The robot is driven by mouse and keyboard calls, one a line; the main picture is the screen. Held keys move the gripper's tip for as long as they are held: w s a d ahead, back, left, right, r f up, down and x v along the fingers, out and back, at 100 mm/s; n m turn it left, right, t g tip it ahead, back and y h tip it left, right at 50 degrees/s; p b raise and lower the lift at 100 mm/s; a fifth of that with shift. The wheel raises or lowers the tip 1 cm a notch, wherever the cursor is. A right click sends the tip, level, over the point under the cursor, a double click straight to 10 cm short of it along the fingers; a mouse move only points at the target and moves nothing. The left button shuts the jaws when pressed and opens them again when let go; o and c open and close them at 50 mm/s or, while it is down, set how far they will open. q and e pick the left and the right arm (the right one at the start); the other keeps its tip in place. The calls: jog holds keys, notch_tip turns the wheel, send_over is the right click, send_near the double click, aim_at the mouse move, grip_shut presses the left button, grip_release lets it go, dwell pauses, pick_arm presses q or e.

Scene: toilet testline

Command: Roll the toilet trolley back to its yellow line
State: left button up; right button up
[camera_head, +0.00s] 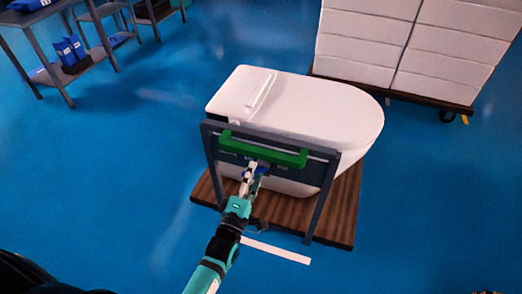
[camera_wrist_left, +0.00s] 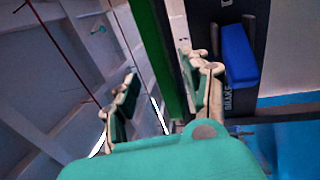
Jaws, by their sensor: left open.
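The toilet trolley has a brown wooden base (camera_head: 334,222), a grey frame (camera_head: 326,200) and a green handle bar (camera_head: 262,149). A white toilet (camera_head: 310,105) sits on it. My left gripper (camera_head: 252,178) is open and empty, just below the handle at the frame's dark panel. In the left wrist view the green handle (camera_wrist_left: 157,55) runs between the open fingers of the gripper (camera_wrist_left: 162,95), nearer the right finger; I cannot tell whether they touch. A blue button (camera_wrist_left: 238,55) is on the panel by a "BRAKE" label. My right gripper is out of view.
A white strip (camera_head: 276,250) lies on the blue floor in front of the trolley. A grey shelf table (camera_head: 62,62) stands at the back left. Open floor lies left.

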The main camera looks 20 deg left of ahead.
aim_at(261, 153)
pick_arm(q)
jog(key=w, duration=0.2)
jog(key=w+r, duration=0.1)
jog(key=w, duration=0.4)
jog(key=shift+w+d+r, duration=0.1)
jog(key=shift+w+r, duration=0.1)
jog(key=shift+w, duration=0.05)
jog(key=shift+c, duration=0.4)
jog(key=c, duration=0.9)
grip_shut()
jog(key=shift+w+f, duration=0.1)
jog(key=shift+f, duration=0.05)
jog(key=shift+s, duration=0.2)
jog(key=shift+o, duration=1.3)
grip_release()
jog(key=o, duration=0.7)
